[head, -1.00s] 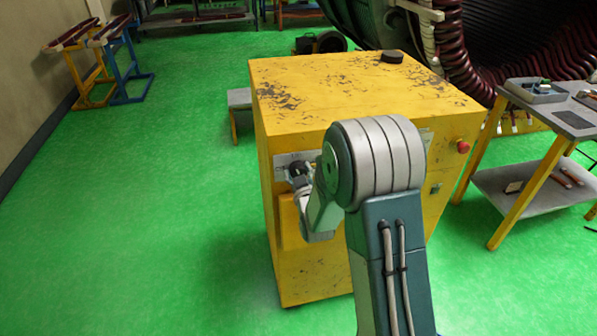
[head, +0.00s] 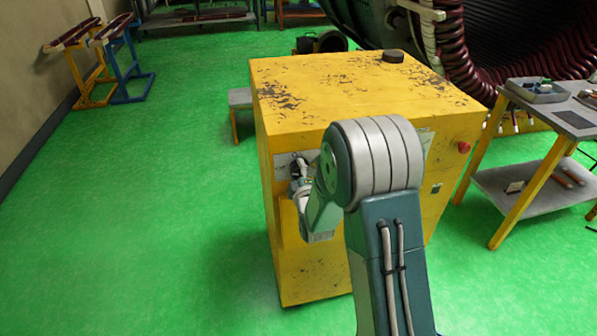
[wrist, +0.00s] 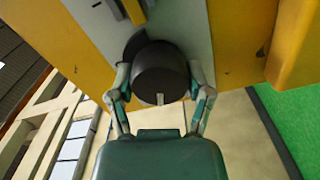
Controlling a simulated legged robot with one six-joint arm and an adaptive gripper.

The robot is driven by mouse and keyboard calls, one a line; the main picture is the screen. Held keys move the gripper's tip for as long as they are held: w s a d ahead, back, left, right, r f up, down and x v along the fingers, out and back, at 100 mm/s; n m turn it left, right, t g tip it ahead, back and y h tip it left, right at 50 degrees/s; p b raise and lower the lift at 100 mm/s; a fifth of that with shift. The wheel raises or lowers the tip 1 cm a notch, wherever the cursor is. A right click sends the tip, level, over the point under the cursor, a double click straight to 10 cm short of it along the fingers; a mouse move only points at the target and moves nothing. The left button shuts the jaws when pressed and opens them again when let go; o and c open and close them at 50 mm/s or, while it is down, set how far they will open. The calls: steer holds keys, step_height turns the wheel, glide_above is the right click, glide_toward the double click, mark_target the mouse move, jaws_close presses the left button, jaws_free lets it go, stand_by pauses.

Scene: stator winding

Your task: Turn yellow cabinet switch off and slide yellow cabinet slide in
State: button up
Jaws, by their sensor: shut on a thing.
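The yellow cabinet (head: 350,95) stands in front of me in the head view, with worn paint on top. The black round switch (wrist: 160,70) is on a grey panel (wrist: 190,25) of the cabinet in the wrist view, with a small pale mark on its face. My gripper (wrist: 160,88) is shut on the switch, one finger at each side. In the head view my gripper (head: 300,182) is at the upper left of the cabinet front, and my arm hides part of that front. A yellow block (wrist: 297,45) stands out at the right in the wrist view; I cannot tell if it is the slide.
A red button (head: 464,147) is at the cabinet's right front. A side table (head: 545,125) with a tray stands to the right, and the large stator (head: 500,40) is behind.

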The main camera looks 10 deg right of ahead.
steer(key=shift+a+n, duration=0.15)
steer(key=shift+n, duration=1.45)
steer(key=shift+f, duration=0.1)
steer(key=o, duration=1)
steer(key=shift+o, duration=0.7)
steer(key=shift+w+a, duration=0.15)
steer(key=shift+s, duration=0.2)
steer(key=s, duration=1.1)
steer(key=shift+s, duration=0.3)
steer(key=shift+f, duration=0.1)
